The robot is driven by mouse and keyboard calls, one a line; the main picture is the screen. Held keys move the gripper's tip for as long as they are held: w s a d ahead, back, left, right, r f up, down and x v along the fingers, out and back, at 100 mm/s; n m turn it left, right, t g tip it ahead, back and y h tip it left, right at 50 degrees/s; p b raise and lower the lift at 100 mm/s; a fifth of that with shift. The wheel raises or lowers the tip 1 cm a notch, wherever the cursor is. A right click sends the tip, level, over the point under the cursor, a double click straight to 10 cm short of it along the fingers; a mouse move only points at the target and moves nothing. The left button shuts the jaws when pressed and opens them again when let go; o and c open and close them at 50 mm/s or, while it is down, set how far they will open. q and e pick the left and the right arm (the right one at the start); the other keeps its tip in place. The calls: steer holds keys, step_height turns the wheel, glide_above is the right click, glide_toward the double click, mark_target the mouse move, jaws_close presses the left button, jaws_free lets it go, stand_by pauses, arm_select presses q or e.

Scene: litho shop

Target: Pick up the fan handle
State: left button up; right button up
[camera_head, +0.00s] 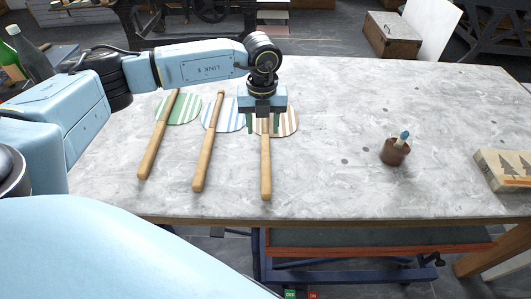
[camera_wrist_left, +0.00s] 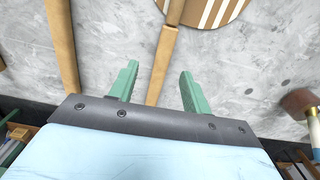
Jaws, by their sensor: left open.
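Three round striped paper fans with long wooden handles lie side by side on the table: a green-striped fan (camera_head: 183,108), a blue-striped fan (camera_head: 228,117) and a brown-striped fan (camera_head: 288,122). My left gripper (camera_head: 263,130) is over the brown-striped fan, its green fingers apart. In the left wrist view, the brown-striped fan's handle (camera_wrist_left: 161,68) runs between the open fingers (camera_wrist_left: 158,72). Whether the fingers reach down beside the handle or stay above it is unclear. A neighbouring handle (camera_wrist_left: 62,45) lies to their left. My right gripper is not in view.
A small brown pot (camera_head: 395,152) with a blue-tipped item stands there. A box with tree pictures (camera_head: 505,168) is at the right edge. Bottles (camera_head: 30,55) stand at far left.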

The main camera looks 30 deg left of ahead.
mark_target(266, 144)
arm_select(q)
steer(key=shift+f, duration=0.75)
steer(key=shift+d+f, duration=0.1)
steer(key=shift+f, duration=0.45)
steer(key=f, duration=0.1)
steer(key=f+b, duration=0.1)
steer(key=shift+w+d+f, duration=0.15)
steer(key=shift+w+f, duration=0.05)
steer(key=shift+f, duration=0.9)
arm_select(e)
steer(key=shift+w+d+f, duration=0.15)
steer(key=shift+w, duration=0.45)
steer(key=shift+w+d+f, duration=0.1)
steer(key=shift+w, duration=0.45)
arm_select(q)
steer(key=shift+c, duration=0.9)
jaws_close()
